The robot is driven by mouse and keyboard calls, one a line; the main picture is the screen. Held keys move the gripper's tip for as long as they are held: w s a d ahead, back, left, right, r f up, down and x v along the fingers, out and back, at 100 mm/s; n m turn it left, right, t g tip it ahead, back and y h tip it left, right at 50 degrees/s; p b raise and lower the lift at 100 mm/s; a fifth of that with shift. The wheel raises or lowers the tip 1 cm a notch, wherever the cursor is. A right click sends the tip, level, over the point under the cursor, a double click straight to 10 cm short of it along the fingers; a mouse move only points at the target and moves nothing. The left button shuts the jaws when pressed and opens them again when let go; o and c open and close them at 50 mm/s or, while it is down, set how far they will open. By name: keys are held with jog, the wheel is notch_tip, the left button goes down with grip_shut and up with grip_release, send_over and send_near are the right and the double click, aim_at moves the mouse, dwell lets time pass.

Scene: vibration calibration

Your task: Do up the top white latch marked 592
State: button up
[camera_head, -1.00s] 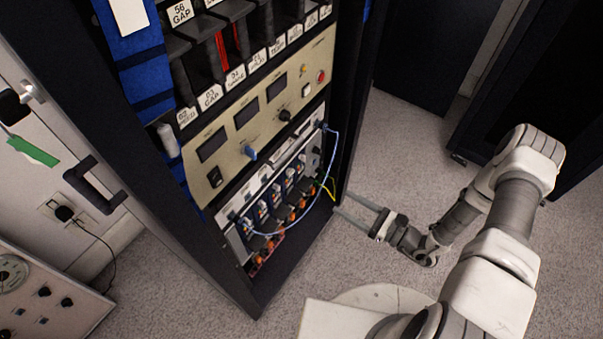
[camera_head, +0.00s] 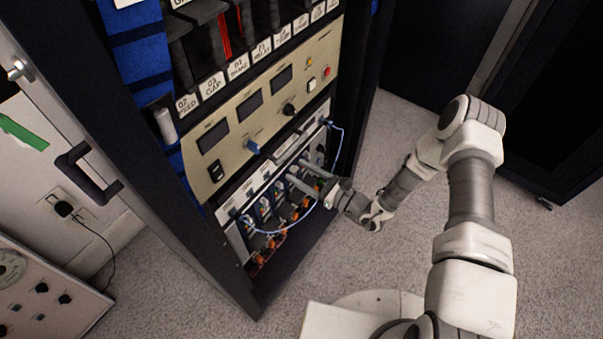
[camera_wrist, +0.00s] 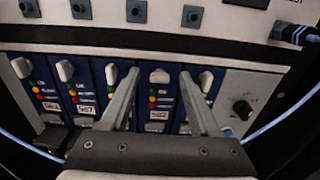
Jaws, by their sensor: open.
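In the wrist view, a row of blue-edged modules carries white latches along the top. The white latch (camera_wrist: 160,75) between my fingers sits above a label that looks like 592, though the digits are blurred. It looks broader and shorter than its neighbours, which look taller and rounded. My gripper (camera_wrist: 159,72) is open and empty, with one finger on each side of this latch; I cannot tell whether they touch anything. In the head view my gripper (camera_head: 298,171) reaches the module row from the right, and its fingers hide part of it.
Neighbouring white latches (camera_wrist: 66,71) stand close by on the left, and another (camera_wrist: 205,80) is just right of the right finger. A blue cable (camera_head: 312,208) loops in front of the modules. The beige panel (camera_head: 265,105) is above.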

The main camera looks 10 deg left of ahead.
grip_shut()
dwell(0.3)
jog(key=shift+m, duration=0.3)
jog(key=m, duration=0.4)
jog(key=shift+w+p, duration=0.15)
jog(key=shift+p, duration=0.15)
jog(key=m, duration=0.8)
jog(key=shift+f+m+p, duration=0.15)
jog(key=shift+m+p, duration=0.2)
jog(key=shift+m, duration=0.05)
jog(key=m, duration=0.4)
jog(key=shift+f, duration=0.1)
jog(key=shift+m, duration=0.3)
